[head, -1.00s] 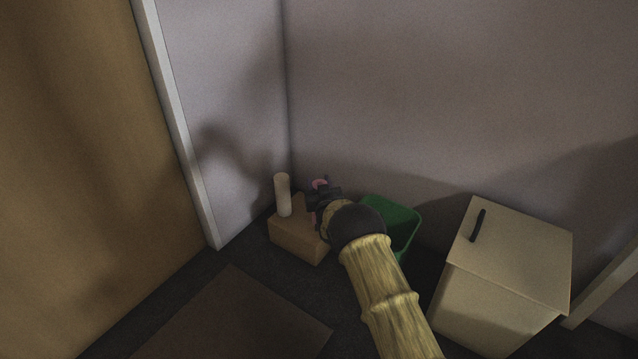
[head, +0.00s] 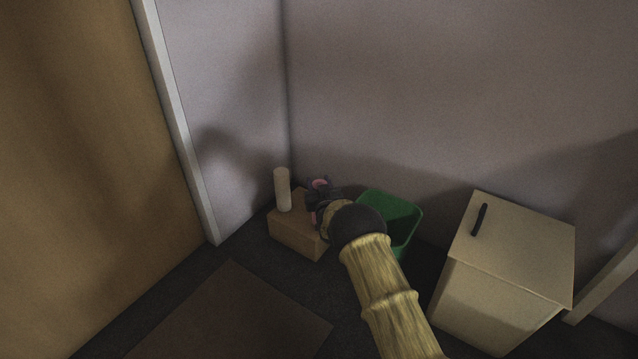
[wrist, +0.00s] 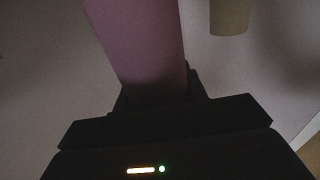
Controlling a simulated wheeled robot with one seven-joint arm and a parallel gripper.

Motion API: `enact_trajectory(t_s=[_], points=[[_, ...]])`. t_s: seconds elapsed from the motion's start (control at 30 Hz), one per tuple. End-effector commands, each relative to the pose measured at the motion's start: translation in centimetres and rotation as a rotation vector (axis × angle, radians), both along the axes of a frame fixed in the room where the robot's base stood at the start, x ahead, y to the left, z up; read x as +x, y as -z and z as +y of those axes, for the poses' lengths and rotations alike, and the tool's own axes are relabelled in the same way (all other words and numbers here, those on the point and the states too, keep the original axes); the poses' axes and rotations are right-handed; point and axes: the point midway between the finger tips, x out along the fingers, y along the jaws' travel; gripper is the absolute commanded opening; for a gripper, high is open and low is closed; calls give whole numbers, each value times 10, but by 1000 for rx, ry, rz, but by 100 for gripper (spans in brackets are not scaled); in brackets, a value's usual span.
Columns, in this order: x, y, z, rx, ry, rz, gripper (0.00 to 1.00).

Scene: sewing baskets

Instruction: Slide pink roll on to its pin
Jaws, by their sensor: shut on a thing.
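The pink roll (wrist: 138,40) stands out from between the jaws of my gripper in the wrist view, and my gripper (wrist: 155,95) is shut on it. In the head view a small part of the pink roll (head: 320,183) shows above my gripper (head: 322,193), beside the right part of a low tan block (head: 296,236). A cream upright cylinder (head: 283,190) stands on the left part of the block. It also shows at the top of the wrist view (wrist: 229,16). No bare pin can be made out; my gripper and arm hide the right part of the block.
A green open bin (head: 405,217) stands close to the right of the block, partly behind my arm. A tan box with a black handle (head: 510,260) is further right. Walls meet just behind the block. A brown mat (head: 235,315) lies on the clear floor in front.

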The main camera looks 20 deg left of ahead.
Motion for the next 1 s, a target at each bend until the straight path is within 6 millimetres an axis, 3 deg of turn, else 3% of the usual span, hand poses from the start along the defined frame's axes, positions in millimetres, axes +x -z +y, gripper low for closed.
enact_trajectory(t_s=[0.77,0.8,0.9,1.0], points=[[0,19,0,0,0,-1,5],[0,18,0,0,0,-1,48],[0,18,0,0,0,-1,68],[0,18,0,0,0,-1,68]])
